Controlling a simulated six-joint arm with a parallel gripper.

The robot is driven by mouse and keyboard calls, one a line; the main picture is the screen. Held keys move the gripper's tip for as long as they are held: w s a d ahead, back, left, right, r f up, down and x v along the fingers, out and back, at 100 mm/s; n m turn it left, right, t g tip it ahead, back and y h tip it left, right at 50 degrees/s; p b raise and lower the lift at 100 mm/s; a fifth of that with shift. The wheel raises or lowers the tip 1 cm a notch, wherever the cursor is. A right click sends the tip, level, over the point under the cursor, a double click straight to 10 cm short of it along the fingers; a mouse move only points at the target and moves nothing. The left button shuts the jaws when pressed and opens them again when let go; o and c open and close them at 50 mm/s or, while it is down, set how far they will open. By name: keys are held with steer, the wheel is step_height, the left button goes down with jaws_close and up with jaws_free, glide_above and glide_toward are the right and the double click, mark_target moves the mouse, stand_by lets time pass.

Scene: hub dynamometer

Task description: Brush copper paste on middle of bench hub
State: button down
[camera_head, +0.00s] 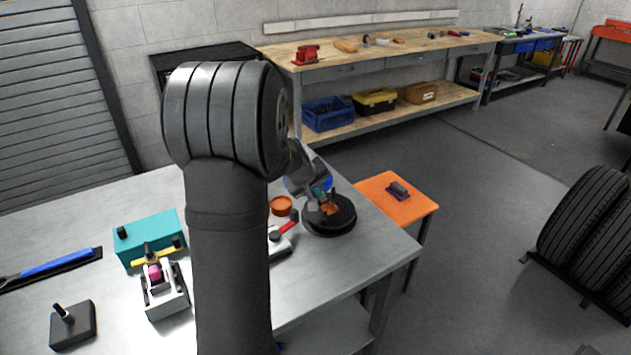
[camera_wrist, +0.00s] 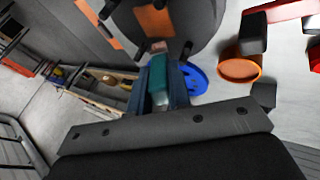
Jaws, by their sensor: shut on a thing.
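The bench hub (camera_head: 342,225) is a dark round disc near the bench's right end, with a copper-orange patch on its middle. The hub also shows at the top of the wrist view (camera_wrist: 200,22), with the orange patch (camera_wrist: 152,20) on it. My gripper (camera_wrist: 165,88) is shut on a brush with a teal handle (camera_wrist: 168,85). The brush tip (camera_wrist: 157,47) points at the hub's middle and overlaps the patch's lower edge. I cannot tell whether it touches. In the head view my gripper (camera_head: 316,190) is just above the hub, partly hidden by my arm.
An orange round pot (camera_head: 281,206) and a red-handled tool (camera_head: 288,224) stand left of the hub. A teal box (camera_head: 150,235), a small grey fixture (camera_head: 165,290) and a blue-handled tool (camera_head: 58,266) lie further left. An orange side table (camera_head: 395,205) stands beyond the bench.

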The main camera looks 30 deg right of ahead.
steer(key=s, duration=0.6)
steer(key=shift+s+f, duration=0.2)
steer(key=shift+f, duration=0.05)
steer(key=shift+w, duration=3.2)
steer(key=shift+d, duration=0.4)
steer(key=shift+s+d, duration=0.2)
steer(key=shift+s, duration=3.1)
steer(key=shift+w, duration=3.4)
steer(key=shift+s+a+r, duration=0.1)
steer(key=shift+r, duration=3.95)
